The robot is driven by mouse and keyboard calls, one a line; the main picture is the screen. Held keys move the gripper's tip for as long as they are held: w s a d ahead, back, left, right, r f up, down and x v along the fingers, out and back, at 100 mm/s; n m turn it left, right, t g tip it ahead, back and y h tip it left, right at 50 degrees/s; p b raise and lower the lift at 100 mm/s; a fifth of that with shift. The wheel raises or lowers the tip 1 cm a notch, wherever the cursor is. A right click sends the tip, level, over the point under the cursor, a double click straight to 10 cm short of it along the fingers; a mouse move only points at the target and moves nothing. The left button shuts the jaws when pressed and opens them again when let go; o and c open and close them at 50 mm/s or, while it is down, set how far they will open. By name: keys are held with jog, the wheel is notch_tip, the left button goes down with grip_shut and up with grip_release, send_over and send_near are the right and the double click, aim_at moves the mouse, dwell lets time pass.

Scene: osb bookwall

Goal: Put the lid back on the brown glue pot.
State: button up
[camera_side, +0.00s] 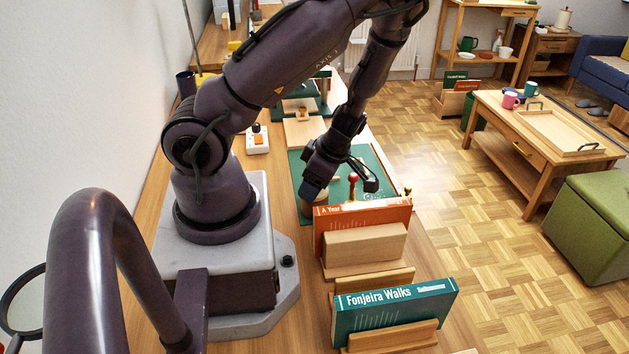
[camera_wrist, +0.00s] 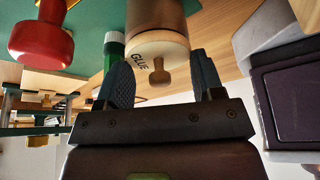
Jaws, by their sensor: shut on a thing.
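My gripper (camera_wrist: 160,62) has its two dark fingers on either side of a cream round lid (camera_wrist: 171,50) marked GLUE, shut on its rim. The lid's small wooden knob (camera_wrist: 159,75) faces the wrist camera, between the fingers. The brown glue pot (camera_wrist: 155,16) is directly beyond the lid, in line with it. I cannot tell whether the lid is seated or a small gap remains. In the side view my gripper (camera_side: 313,186) points down over the green mat (camera_side: 373,158), just behind the orange book; the lid and pot are mostly hidden there.
In the side view an orange book (camera_side: 320,228), wooden blocks (camera_side: 365,249) and a teal book (camera_side: 397,309) stand in front of the mat.

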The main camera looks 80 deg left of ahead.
jog(key=o, duration=1.1)
jog(key=shift+o, duration=0.2)
jog(key=shift+r, duration=3.5)
grip_shut()
jog(key=shift+f, duration=0.2)
jog(key=shift+f, duration=1.85)
